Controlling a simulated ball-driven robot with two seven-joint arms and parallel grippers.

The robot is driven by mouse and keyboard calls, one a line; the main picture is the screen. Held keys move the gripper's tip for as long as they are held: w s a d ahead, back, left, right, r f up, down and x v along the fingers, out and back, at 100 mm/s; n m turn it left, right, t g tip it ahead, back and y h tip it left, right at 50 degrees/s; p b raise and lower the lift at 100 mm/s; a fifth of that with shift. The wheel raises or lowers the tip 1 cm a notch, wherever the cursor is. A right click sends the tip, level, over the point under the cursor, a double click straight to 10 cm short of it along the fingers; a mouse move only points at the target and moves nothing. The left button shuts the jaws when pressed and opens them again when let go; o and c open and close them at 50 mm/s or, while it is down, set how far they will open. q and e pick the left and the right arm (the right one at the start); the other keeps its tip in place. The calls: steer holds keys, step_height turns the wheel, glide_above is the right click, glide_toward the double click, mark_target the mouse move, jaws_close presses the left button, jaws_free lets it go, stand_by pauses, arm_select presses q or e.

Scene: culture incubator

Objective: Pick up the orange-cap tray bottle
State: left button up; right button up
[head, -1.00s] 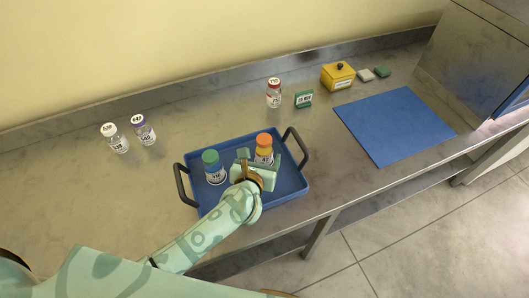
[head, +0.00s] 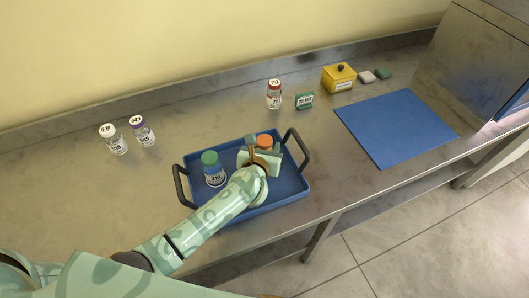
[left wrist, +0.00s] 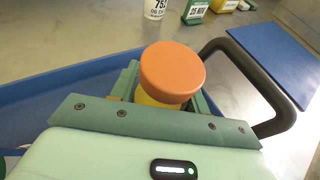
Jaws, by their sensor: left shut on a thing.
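The orange-cap bottle (head: 264,141) stands in the right part of the blue tray (head: 236,211). Its orange cap (left wrist: 172,70) fills the middle of the left wrist view, with a bit of yellow below it. My left gripper (head: 261,153) is shut around the bottle, with a finger on either side below the cap. The gripper hides most of the bottle's body and label. A green-cap bottle (head: 212,169) stands upright in the left part of the tray, apart from the gripper. My right gripper is not in view.
The tray has dark handles at its left (head: 180,185) and right (head: 302,149) ends. Behind it stand a red-cap bottle (head: 274,95) and a green date block (head: 304,100). White-cap (head: 113,139) and purple-cap (head: 143,131) bottles stand left. A blue mat (head: 394,127) lies clear at right.

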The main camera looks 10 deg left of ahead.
arm_select(q)
steer(key=shift+r+p, duration=0.35)
steer(key=shift+r, duration=0.3)
steer(key=s+d+r+p, duration=0.4)
steer(key=s+r, duration=0.1)
steer(key=r, duration=0.4)
steer(key=s+d+r+p, duration=0.4)
steer(key=s+r+p, duration=0.1)
steer(key=r, duration=0.3)
steer(key=shift+v, duration=0.85)
